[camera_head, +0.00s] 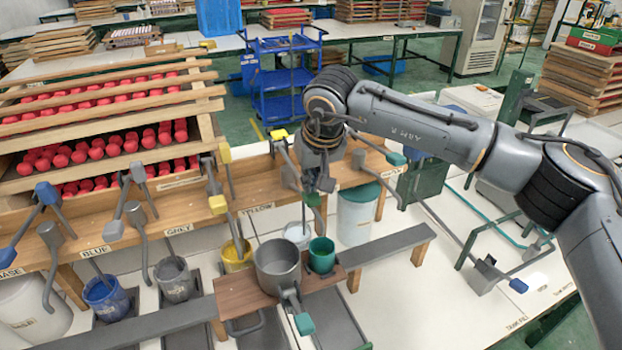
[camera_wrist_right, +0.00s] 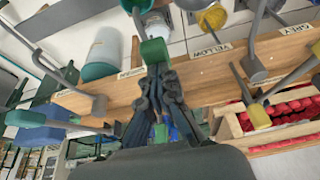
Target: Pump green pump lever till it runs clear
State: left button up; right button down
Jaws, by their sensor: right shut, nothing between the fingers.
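My right gripper (camera_head: 319,186) is shut and empty above the wooden pump rail, pointing down. A green block (camera_head: 313,200), which looks like a lever end, shows just below its fingertips. In the right wrist view the green block (camera_wrist_right: 155,50) lies right at the fingertips (camera_wrist_right: 157,72); whether they touch I cannot tell. Another lever with a teal-green tip (camera_head: 396,158) stands to the right on the rail; in the wrist view a teal tip (camera_wrist_right: 28,118) shows at the left. A green cup (camera_head: 321,256) stands below; its content is unclear. My left gripper is not in view.
A grey pot (camera_head: 278,265) with a teal-tipped handle (camera_head: 304,323) sits on a brown board beside the green cup. Blue (camera_head: 105,298), grey (camera_head: 173,280) and yellow (camera_head: 237,256) buckets stand left. A teal-lidded bucket (camera_head: 357,214) stands right. Racks of red pieces fill the left.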

aim_at(311, 198)
jog(key=shift+f+b, duration=1.35)
jog(key=shift+f, duration=0.75)
notch_tip(311, 198, up, 11)
jog(key=p, duration=0.6)
jog(key=shift+r, duration=0.1)
